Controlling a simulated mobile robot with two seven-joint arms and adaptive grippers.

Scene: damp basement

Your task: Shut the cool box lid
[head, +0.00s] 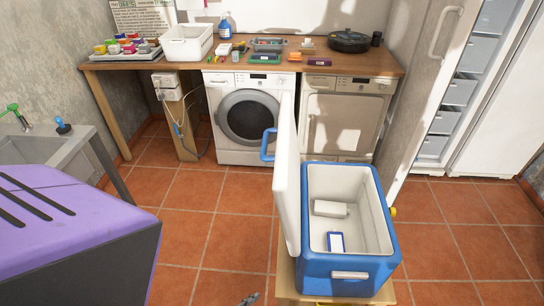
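The blue cool box (349,268) stands on a light wooden stand at the lower right of centre, open at the top. Its lid (288,180) stands upright along the box's left side, with its white inner face partly edge-on. A blue handle (268,146) sticks out at the lid's far left. Inside the box lie a white block (330,208) and a small blue-and-white pack (336,242). A small dark tip (249,299), which looks like part of my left gripper, shows at the bottom edge, left of the box and apart from it. My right gripper is not in view.
A purple slotted unit (70,215) fills the lower left, with a sink (45,150) behind it. A washing machine (245,118) stands under the wooden worktop (180,64). An open fridge door (430,80) stands behind the box. Tiled floor is clear left of the box.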

